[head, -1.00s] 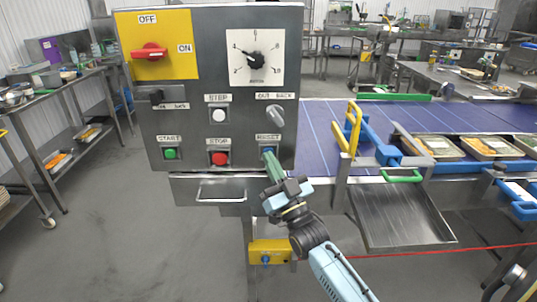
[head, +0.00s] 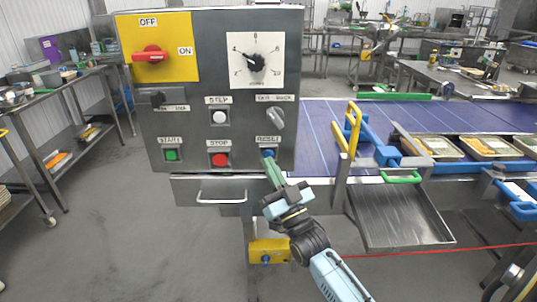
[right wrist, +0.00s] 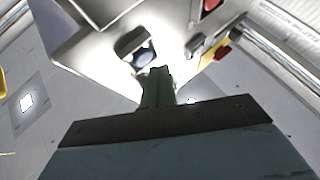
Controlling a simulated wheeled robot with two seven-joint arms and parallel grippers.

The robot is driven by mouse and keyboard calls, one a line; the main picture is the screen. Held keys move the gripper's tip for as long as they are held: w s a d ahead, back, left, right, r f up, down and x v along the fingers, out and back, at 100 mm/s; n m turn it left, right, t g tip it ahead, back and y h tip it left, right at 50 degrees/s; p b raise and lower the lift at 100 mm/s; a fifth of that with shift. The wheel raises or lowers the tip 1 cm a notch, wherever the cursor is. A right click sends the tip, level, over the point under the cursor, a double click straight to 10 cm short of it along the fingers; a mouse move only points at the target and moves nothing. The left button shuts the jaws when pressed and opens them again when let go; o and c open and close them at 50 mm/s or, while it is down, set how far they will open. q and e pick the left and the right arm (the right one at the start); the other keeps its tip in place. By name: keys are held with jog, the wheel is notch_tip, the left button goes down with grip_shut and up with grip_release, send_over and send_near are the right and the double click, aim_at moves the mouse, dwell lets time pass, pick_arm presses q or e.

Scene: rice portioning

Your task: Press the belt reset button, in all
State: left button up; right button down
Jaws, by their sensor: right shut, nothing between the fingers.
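The blue reset button (head: 268,153) sits under the RESET label at the lower right of the grey control panel (head: 197,120). My left gripper is not in view.
The red stop button (head: 220,160), green start button (head: 171,155) and white step button (head: 219,117) are on the same panel. A grey knob (head: 277,118) is just above the reset button. The purple belt (head: 318,125) and a metal chute (head: 400,218) lie to the right.

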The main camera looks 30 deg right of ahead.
jog(key=s+a, duration=0.1)
jog(key=s+p, duration=0.1)
jog(key=s, duration=0.1)
jog(key=s+a+p, duration=0.1)
jog(key=shift+s+a, duration=0.15)
jog(key=shift+a, duration=0.15)
dwell(0.8)
jog(key=s+a+f+g, duration=0.15)
jog(key=f+g, duration=0.25)
jog(key=f, duration=0.8)
jog(key=s+a+f+n+g+y, duration=0.1)
jog(key=s+f+g, duration=0.25)
jog(key=f, duration=0.95)
jog(key=s+a+f+g, duration=0.15)
jog(key=f+g, duration=0.25)
jog(key=f, duration=0.8)
jog(key=s+f+g, duration=0.6)
jog(key=s+f, duration=0.8)
jog(key=s+f+g, duration=0.3)
jog(key=s+f, duration=0.1)
jog(key=s, duration=0.7)
jog(key=s+f+n+g, duration=0.1)
jog(key=s+f+g, duration=0.2)
jog(key=s, duration=0.8)
jog(key=shift+d+f+g+h, duration=0.15)
jog(key=shift+f+g+h, duration=0.15)
jog(key=shift+f+g, duration=0.05)
